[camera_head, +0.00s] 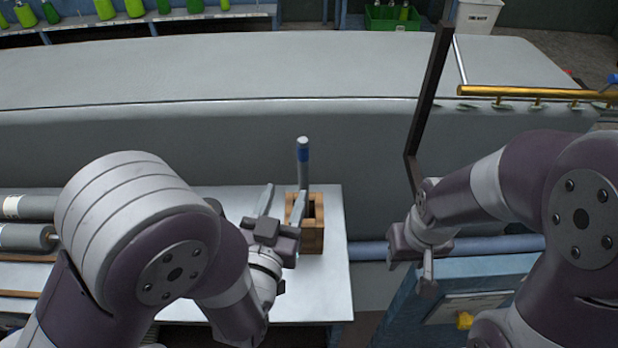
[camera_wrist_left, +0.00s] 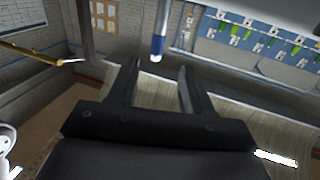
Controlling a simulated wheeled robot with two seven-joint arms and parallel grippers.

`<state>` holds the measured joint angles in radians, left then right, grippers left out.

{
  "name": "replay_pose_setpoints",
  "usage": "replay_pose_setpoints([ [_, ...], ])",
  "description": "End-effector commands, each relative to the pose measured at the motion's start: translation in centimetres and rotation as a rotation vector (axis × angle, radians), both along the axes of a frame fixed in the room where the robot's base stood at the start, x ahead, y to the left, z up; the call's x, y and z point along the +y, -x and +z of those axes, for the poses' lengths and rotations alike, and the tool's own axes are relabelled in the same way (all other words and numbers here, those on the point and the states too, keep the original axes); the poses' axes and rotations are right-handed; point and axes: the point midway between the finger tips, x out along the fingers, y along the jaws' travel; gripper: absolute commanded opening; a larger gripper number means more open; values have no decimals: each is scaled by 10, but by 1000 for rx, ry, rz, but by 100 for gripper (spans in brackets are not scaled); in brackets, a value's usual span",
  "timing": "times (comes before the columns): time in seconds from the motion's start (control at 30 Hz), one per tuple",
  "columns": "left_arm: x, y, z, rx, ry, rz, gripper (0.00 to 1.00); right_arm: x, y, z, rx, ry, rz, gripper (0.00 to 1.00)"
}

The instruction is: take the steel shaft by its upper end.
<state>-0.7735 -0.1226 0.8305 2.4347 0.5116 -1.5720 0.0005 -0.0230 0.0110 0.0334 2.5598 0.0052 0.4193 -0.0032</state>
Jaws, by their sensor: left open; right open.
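The steel shaft (camera_head: 303,172) stands upright in a wooden block (camera_head: 312,240) on the white table. It is grey with a blue band near its upper end. My left gripper (camera_head: 284,203) is open and empty, just left of the shaft and in front of it. In the left wrist view the shaft (camera_wrist_left: 162,20) comes in from the top, its blue-banded end just beyond the gap between the open fingers (camera_wrist_left: 157,78). It is not between them. The shaft's lower end is hidden in the block. My right gripper (camera_head: 424,250) is open and empty, well to the right.
Grey rollers (camera_head: 25,237) lie at the table's left. A long grey turf bed (camera_head: 220,75) runs behind. A dark upright post (camera_head: 428,95) and a brass rail (camera_head: 540,93) stand at the right. A blue cabinet (camera_head: 470,300) is below my right arm.

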Motion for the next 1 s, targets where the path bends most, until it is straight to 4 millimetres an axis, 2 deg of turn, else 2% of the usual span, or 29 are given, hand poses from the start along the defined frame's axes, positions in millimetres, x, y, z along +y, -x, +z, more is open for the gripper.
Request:
replay_pose_setpoints([
  [0.2, -11, -45, 2, 0, 0, 5, 49, 0, 0, 13, 0, 0, 0, 43],
  [0.43, -21, -75, 0, 2, -1, 2, 49, 0, 0, 21, 0, 0, 0, 43],
  [0.63, -32, -110, -3, 0, 0, 3, 49, 0, 0, 34, 0, 0, 0, 43],
  [0.73, -34, -118, -5, 1, -1, 1, 49, 0, 0, 35, 0, 0, 0, 43],
  [0.93, -35, -119, -6, 0, 0, 0, 49, 0, 0, 34, 0, 0, 0, 43],
  [1.0, -35, -119, -6, 0, 0, 0, 27, 0, 0, 34, 0, 0, 0, 43],
])
